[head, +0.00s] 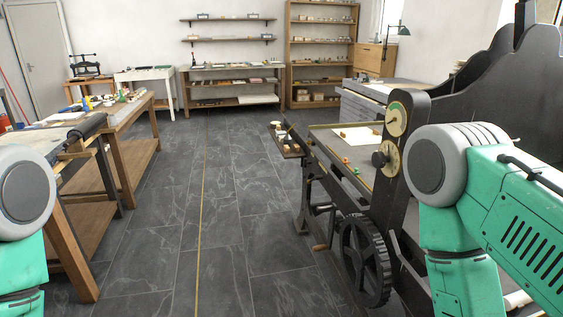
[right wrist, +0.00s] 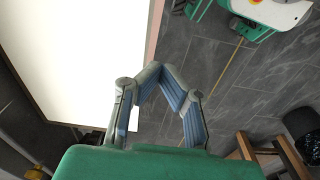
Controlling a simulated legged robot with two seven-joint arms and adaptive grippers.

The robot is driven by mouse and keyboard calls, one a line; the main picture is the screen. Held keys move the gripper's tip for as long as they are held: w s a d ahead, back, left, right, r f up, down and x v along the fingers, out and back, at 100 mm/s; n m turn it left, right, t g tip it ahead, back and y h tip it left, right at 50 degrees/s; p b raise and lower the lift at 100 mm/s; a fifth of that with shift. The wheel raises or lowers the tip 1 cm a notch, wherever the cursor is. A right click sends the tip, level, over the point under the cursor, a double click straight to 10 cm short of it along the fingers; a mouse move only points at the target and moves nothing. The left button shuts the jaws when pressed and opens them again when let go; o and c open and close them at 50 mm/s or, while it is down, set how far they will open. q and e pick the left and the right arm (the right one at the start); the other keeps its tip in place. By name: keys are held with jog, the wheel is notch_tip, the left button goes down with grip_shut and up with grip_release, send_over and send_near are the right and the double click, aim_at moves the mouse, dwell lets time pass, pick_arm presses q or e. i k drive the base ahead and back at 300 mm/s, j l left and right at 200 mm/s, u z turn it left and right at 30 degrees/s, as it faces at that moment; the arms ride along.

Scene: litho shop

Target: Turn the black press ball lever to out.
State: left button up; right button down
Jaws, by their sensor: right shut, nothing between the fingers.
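The black press (head: 400,215) stands at the right in the head view, with a spoked wheel (head: 366,262) low on its side. Its upright carries two pale brass dials, an upper dial (head: 397,119) and a lower dial (head: 391,155). A black ball (head: 379,159) sits in front of the lower dial, apparently the ball lever; its setting is too small to read. My right gripper (right wrist: 160,70) shows in the right wrist view, shut and empty, with the floor behind it. It touches nothing that I can see. My left gripper is out of view.
A wooden workbench (head: 129,108) with tools stands at the left. A clear slate-floor aisle (head: 225,210) runs between it and the press. Shelves and tables line the back wall. In the right wrist view, a bright white panel (right wrist: 80,60) lies left of the gripper.

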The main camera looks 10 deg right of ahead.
aim_at(319, 177)
jog(key=i+z, duration=0.1)
jog(key=z, duration=0.4)
jog(key=i+z, duration=0.1)
jog(key=z, duration=0.4)
jog(key=j+z, duration=0.15)
jog(key=z, duration=0.35)
jog(key=i+j+z, duration=0.25)
jog(key=j, duration=0.2)
jog(key=i+j+z, duration=0.2)
jog(key=j, duration=0.3)
jog(key=i+j+z, duration=0.1)
jog(key=j+z, duration=0.15)
jog(key=j, duration=0.25)
jog(key=j+z, duration=0.25)
jog(key=j, duration=0.3)
jog(key=i+j+z, duration=0.1)
jog(key=j+z, duration=0.15)
jog(key=j, duration=1.95)
jog(key=i, duration=0.05)
